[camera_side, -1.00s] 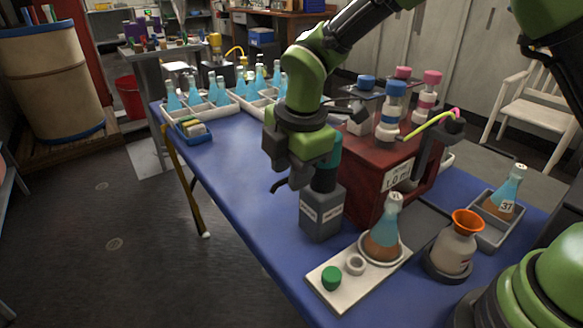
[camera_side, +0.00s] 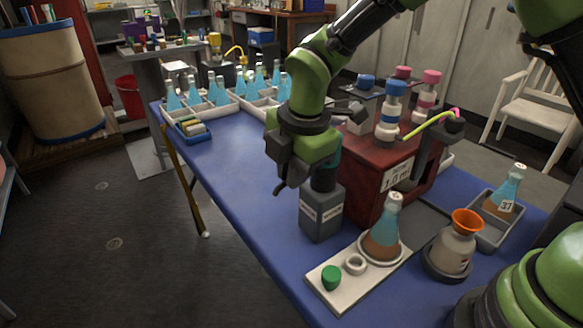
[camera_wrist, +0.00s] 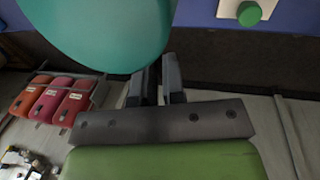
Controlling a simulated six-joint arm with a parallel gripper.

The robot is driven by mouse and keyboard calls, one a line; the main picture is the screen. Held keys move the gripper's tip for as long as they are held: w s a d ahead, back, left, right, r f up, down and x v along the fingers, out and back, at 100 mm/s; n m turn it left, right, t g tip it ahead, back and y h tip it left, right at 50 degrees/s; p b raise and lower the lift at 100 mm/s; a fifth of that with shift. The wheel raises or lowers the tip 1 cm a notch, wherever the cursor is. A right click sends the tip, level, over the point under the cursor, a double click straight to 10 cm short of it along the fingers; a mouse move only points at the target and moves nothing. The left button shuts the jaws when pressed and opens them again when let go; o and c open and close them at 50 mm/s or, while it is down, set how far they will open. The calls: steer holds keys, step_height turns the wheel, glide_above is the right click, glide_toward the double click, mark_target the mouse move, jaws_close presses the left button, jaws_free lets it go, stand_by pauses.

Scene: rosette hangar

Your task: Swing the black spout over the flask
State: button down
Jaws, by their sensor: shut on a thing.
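A dark grey bottle (camera_side: 321,212) with a teal top (camera_side: 325,172) stands at the front edge of the blue table. Its black spout (camera_side: 280,189) shows as a thin curved piece at the left of my gripper (camera_side: 290,184), away from the flask. My gripper is shut on the spout and hides most of it and part of the teal top. In the wrist view the teal top (camera_wrist: 98,30) is large beside my fingers (camera_wrist: 157,85). The flask (camera_side: 384,236), with blue glass, brown contents and a white cap, stands upright on a white stand (camera_side: 335,296), right of the bottle.
A red dispenser box (camera_side: 378,178) with capped bottles and a yellow-pink tube stands behind. An orange funnel (camera_side: 467,221) sits in a white vessel at the right. Another flask (camera_side: 503,196) stands in a grey tray.

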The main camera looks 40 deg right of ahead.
steer(key=s+d+n+g+y, duration=0.1)
steer(key=s+d+n, duration=0.3)
steer(key=n, duration=0.7)
steer(key=shift+s+n+y, duration=0.3)
steer(key=shift+s+y, duration=0.1)
steer(key=shift+s, duration=0.45)
steer(key=shift+d, duration=0.15)
steer(key=shift+r, duration=0.1)
steer(key=c, duration=1.2)
jaws_free()
steer(key=w+v, duration=0.1)
steer(key=v, duration=0.8)
steer(key=shift+s+r, duration=0.45)
steer(key=shift+s, duration=0.05)
